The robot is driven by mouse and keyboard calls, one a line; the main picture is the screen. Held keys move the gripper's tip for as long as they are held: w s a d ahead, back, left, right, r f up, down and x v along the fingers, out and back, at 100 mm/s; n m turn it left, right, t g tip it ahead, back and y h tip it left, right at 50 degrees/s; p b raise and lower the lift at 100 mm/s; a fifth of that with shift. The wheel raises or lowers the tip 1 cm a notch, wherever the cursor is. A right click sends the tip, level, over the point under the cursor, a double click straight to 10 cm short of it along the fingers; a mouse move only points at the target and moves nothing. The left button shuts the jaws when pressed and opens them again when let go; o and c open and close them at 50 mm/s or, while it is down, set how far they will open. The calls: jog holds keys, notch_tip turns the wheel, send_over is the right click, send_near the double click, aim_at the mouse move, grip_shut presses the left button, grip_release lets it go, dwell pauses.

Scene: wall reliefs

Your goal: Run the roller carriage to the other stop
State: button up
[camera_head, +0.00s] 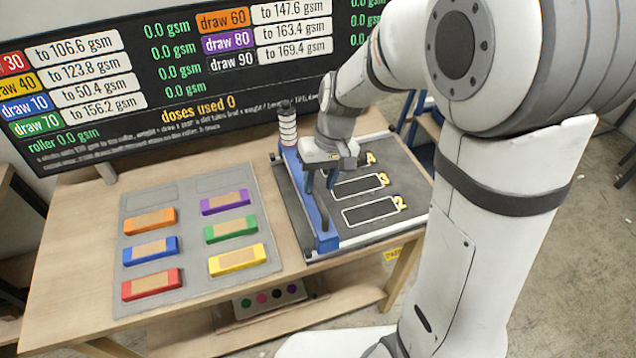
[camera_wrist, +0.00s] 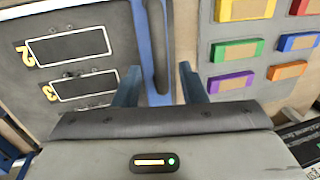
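The roller carriage (camera_head: 322,236) is a blue bar with a dark handle, lying along the left side of the dark draw board (camera_head: 405,172). In the wrist view the dark handle of the carriage (camera_wrist: 156,40) runs between my fingers, with blue beside it. My gripper (camera_head: 321,183) points down over the carriage, partly hiding it. In the wrist view my gripper (camera_wrist: 157,72) is open, one finger on each side of the handle, with gaps showing. I cannot tell how deep the fingers reach. The stops are not clearly visible.
Left of the board, a grey tray (camera_head: 187,291) holds several coloured blocks close to the carriage. Outlined, numbered patches lie on the board to the right, with nothing standing on them. A banded post (camera_head: 287,125) stands at the carriage's far end. A display screen (camera_head: 130,85) stands behind.

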jog(key=shift+a+f, duration=0.2)
jog(key=shift+f, duration=0.9)
grip_shut()
